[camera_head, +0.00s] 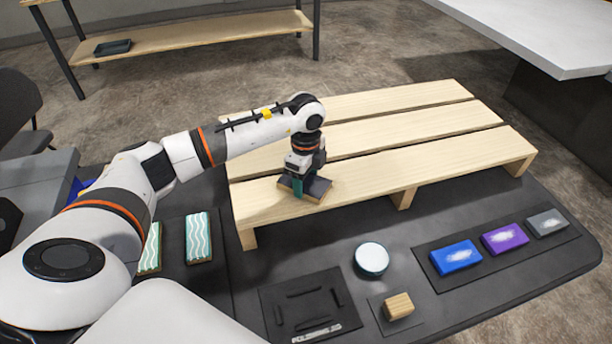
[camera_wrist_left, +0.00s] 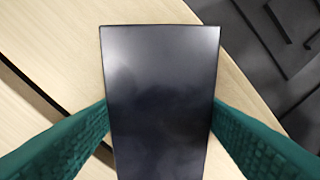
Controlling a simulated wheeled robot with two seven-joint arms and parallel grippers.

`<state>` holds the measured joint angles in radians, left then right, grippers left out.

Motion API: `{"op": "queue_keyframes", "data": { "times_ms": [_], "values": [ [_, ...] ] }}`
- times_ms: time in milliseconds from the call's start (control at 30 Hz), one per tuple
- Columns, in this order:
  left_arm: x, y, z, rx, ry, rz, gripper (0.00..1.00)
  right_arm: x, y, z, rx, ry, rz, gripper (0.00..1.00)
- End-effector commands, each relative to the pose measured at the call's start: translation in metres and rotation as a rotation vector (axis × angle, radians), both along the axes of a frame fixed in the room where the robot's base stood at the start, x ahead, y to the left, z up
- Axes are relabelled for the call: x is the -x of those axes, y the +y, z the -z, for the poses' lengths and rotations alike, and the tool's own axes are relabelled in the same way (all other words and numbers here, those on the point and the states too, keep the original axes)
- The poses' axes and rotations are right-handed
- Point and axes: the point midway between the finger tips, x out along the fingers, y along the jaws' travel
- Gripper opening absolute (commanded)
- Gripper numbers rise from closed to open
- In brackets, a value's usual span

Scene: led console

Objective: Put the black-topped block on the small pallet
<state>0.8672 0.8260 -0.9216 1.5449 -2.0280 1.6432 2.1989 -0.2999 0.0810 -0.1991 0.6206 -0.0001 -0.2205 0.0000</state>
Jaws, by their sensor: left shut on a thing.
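The black-topped block (camera_head: 319,188) is at the front slat of the small wooden pallet (camera_head: 430,165), near its left part. In the left wrist view the block's dark glossy top (camera_wrist_left: 160,95) fills the middle, with pale pallet slats (camera_wrist_left: 60,50) around it. My left gripper (camera_head: 303,183) points down and is shut on the block, with a green finger (camera_wrist_left: 75,140) on either side. The block looks level and at the slat's surface; I cannot tell if its full weight rests there. My right gripper is not in view.
On the dark table (camera_head: 320,260) are a round white-topped item (camera_head: 371,259), a small wooden block (camera_head: 398,306), blue (camera_head: 456,257), purple (camera_head: 504,239) and grey (camera_head: 547,222) blocks, and wavy-patterned blocks (camera_head: 198,238) at left. The pallet's right part is clear.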

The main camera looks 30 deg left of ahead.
Motion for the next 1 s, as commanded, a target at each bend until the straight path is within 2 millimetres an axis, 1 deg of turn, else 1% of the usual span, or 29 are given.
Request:
{"op": "queue_keyframes", "data": {
  "times_ms": [133,233,267,300,400,633,733,767,867,1000],
  "values": [
    [0.000,0.000,-0.001,0.001,-0.001,0.000,0.38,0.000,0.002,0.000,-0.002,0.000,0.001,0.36],
    [0.000,0.000,0.003,0.001,-0.001,0.000,0.38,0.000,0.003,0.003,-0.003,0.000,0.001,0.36],
    [0.000,0.000,0.003,0.001,-0.001,0.001,0.65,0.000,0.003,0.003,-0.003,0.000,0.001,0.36],
    [0.000,0.000,0.002,0.000,-0.001,0.001,0.71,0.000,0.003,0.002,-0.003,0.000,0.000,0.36],
    [0.000,0.000,0.002,0.000,-0.001,0.001,0.85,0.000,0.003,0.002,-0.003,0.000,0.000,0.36],
    [0.000,0.000,0.002,0.001,-0.001,0.001,0.85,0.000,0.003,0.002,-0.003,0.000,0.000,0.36],
    [0.000,0.000,-0.003,0.001,-0.002,0.001,0.85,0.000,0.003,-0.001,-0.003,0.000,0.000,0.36],
    [-0.001,0.000,-0.004,0.001,-0.002,0.001,0.85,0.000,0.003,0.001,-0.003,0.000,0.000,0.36],
    [-0.002,0.000,-0.018,0.001,-0.006,0.001,0.85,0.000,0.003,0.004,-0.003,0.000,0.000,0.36],
    [-0.002,0.000,-0.046,0.000,-0.007,0.002,0.85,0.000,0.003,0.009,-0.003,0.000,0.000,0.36]
  ]
}}
